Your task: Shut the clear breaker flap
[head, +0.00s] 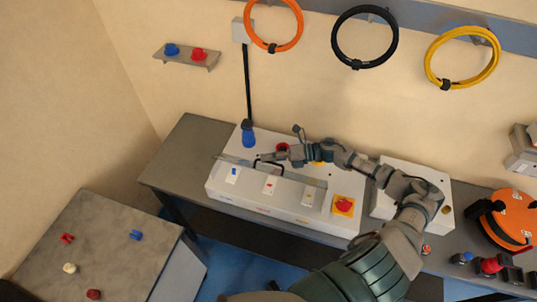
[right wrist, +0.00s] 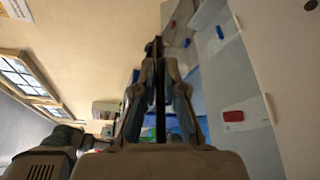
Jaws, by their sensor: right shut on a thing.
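The white breaker box (head: 280,213) lies on the grey bench, with a row of switches along its top. The clear flap (head: 313,182) shows as a thin see-through strip along the switch row, partly behind my gripper; its exact tilt is hard to tell. A dark handle (head: 257,163) shows at the flap near the blue switch. My right gripper (head: 268,156) reaches over the box from the right, at this handle. In the right wrist view, its fingers (right wrist: 158,75) are shut on a thin dark bar, seemingly the handle. My left gripper is not in view.
A blue plug with a black cable (head: 248,135) stands at the box's back left. A red rotary switch (head: 344,206) is on its right end. An orange reel (head: 508,220) and push buttons (head: 490,265) are farther right. A side table (head: 105,245) holds small parts.

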